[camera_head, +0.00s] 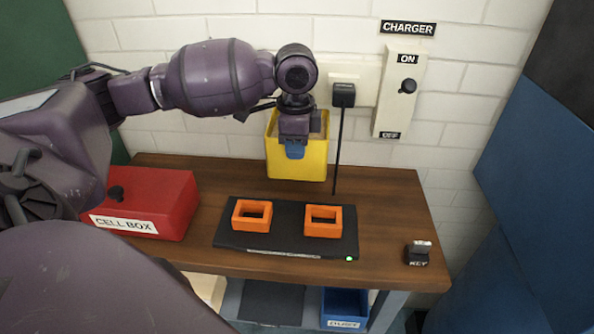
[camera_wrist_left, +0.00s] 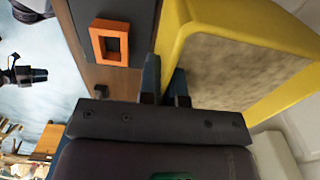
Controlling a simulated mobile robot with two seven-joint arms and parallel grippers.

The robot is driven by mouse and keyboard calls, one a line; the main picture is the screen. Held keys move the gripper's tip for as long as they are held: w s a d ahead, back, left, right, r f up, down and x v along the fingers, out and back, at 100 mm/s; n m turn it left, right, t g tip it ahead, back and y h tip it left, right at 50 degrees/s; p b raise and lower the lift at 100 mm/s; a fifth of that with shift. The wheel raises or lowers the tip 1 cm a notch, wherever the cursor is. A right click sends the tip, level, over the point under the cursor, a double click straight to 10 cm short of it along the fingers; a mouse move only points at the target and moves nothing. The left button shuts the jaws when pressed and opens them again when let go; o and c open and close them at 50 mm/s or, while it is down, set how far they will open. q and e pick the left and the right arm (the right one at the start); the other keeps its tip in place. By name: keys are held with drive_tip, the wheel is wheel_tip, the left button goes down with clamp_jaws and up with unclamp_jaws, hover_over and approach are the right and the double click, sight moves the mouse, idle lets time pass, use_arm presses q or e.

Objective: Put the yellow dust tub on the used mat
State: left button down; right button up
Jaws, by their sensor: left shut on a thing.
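The yellow dust tub (camera_head: 314,166) is at the back of the wooden table, close to the wall, upright. My left gripper (camera_head: 295,153) is above its front side, shut on the tub's near wall. In the left wrist view the yellow tub (camera_wrist_left: 180,20) shows its rim and grey-brown dust inside, with the gripper fingers (camera_wrist_left: 166,82) on either side of its wall. I cannot tell whether the tub rests on the table or is slightly raised. A dark flat mat (camera_head: 272,301) lies on the lower shelf; no readable label shows on it. My right gripper is out of view.
A black charging plate (camera_head: 287,240) with two orange square frames (camera_head: 323,221) and a green light lies in front of the tub. A red cell box (camera_head: 160,200) stands left, a key (camera_head: 418,252) right. A blue bin (camera_head: 345,304) is below. A cable hangs beside the tub.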

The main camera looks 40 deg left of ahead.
sight(296, 170)
use_arm(q)
drive_tip(key=shift+w+a+f, duration=0.2)
drive_tip(key=shift+w+f, duration=0.2)
drive_tip(key=shift+f, duration=0.4)
drive_tip(key=shift+s+f, duration=0.1)
drive_tip(key=shift+f, duration=0.45)
wheel_tip(296, 170, down, 4)
drive_tip(key=shift+f+b, duration=0.15)
drive_tip(key=shift+b, duration=0.6)
drive_tip(key=shift+w+a, duration=0.1)
drive_tip(key=shift+w, duration=0.1)
drive_tip(key=shift+f, duration=0.1)
drive_tip(key=c, duration=1.3)
unclamp_jaws()
